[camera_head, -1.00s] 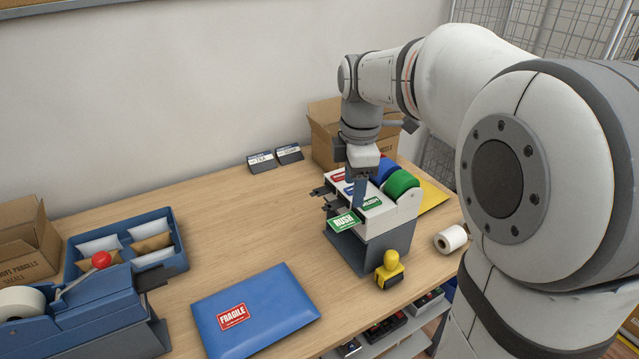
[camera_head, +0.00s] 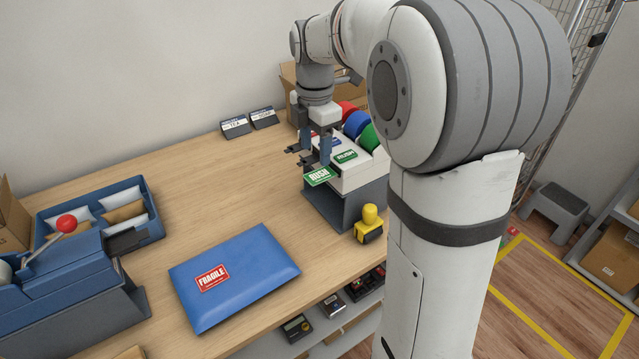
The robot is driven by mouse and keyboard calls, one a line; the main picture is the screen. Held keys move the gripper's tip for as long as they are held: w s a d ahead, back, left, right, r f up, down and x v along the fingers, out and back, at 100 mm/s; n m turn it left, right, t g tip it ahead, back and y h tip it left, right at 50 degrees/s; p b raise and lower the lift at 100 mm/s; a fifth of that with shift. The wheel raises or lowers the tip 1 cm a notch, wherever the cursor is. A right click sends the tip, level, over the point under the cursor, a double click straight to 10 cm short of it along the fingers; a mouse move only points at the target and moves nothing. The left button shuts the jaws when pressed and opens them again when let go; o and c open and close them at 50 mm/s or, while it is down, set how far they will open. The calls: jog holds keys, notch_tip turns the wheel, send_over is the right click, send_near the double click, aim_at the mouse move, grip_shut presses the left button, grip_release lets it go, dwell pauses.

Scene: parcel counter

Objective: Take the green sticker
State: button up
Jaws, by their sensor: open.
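The green RUSH sticker (camera_head: 319,177) sticks out from the front of the label dispenser (camera_head: 340,204), at its near lane. My gripper (camera_head: 314,160) points down over the dispenser's front, close above and behind the sticker. Its jaws are open, and I see no sticker between them. The exact gap between fingers and sticker cannot be told. A second green RUSH label (camera_head: 345,156) lies on top of the dispenser, below the green roll (camera_head: 368,138).
A blue parcel (camera_head: 245,290) with a red FRAGILE label lies in front. A yellow stamp (camera_head: 369,225) stands beside the dispenser. A blue tray (camera_head: 150,187) and a blue tape dispenser (camera_head: 70,275) are at left. The middle of the table is clear.

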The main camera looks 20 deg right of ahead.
aim_at(316, 177)
notch_tip(316, 177, down, 7)
jog(key=b, duration=0.4)
jog(key=shift+r, duration=0.2)
jog(key=shift+c, duration=0.2)
jog(key=c, duration=0.4)
jog(key=shift+c, duration=0.2)
